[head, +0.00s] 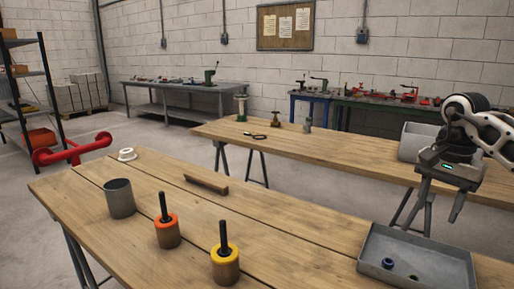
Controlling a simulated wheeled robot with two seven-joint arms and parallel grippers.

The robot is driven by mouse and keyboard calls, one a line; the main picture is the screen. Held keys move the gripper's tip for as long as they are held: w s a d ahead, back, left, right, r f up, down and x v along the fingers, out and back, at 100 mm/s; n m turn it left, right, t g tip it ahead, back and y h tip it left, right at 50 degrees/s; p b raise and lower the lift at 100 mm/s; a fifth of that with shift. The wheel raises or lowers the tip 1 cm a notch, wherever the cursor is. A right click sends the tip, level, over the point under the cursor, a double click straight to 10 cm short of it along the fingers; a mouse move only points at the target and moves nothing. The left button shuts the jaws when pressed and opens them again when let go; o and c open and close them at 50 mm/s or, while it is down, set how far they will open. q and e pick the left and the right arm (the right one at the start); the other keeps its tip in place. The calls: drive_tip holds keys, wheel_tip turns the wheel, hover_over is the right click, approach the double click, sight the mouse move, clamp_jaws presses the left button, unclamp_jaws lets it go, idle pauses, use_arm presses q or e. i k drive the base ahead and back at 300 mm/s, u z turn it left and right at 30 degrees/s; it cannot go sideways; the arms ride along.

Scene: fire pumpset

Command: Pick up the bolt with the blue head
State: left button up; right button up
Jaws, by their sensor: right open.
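A small blue-topped piece (388,263), which looks like the blue-headed bolt, lies in the left part of the grey tray (372,240) on the near table. It is too small to make out a shank. My right gripper (439,204) is above and behind the tray, its fingers apart and pointing down, with nothing between them. It is well clear of the blue piece. My left gripper is out of view.
A small dark piece (413,278) lies in the tray too. On the near table (290,235) stand a grey cup (119,198), an orange-topped cylinder (167,233), a yellow-topped cylinder (225,266) and a wooden strip (206,184). The table between strip and tray is clear.

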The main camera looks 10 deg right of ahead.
sight(224, 252)
drive_tip(key=k, duration=1)
